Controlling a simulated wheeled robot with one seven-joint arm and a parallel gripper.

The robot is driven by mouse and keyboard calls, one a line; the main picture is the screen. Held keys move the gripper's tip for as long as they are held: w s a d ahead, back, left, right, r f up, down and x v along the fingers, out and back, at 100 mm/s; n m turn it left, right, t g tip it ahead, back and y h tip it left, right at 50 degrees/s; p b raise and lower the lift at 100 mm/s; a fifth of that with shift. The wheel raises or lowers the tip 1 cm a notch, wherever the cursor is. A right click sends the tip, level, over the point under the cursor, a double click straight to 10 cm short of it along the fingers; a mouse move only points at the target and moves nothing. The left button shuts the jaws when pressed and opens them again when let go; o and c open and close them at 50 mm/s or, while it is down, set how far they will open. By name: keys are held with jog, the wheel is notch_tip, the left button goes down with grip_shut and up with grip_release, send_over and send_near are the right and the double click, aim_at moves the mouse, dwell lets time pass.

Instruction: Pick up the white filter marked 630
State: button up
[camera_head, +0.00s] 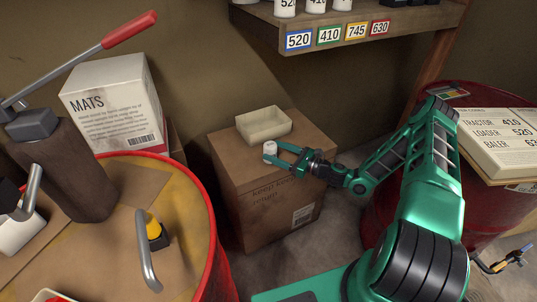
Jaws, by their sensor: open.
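A small white cylinder, likely a filter (270,147), shows at the top right of the cardboard box, in front of a cream tray. No number can be read on it. My gripper (272,152) is open, its green fingers pointing left, with the white cylinder between or just at the fingertips; I cannot tell whether they touch it. On the shelf, a white filter marked 520 (285,8) and one marked 410 (316,5) stand cut off by the top edge, beside a third white one (343,4). A red-framed 630 label (379,28) is on the shelf edge.
The cream tray (263,136) sits on the cardboard box (240,185). A red-rimmed drum (213,235) with levers stands left, a MATS box (112,100) behind it. A dark red drum at right bears a printed board (500,140). The shelf (400,35) overhangs the back.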

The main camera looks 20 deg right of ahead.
jog(key=x, duration=0.7)
jog(key=shift+w+d+r, duration=0.1)
jog(key=shift+w, duration=0.3)
jog(key=c, duration=1.3)
jog(key=shift+r, duration=0.1)
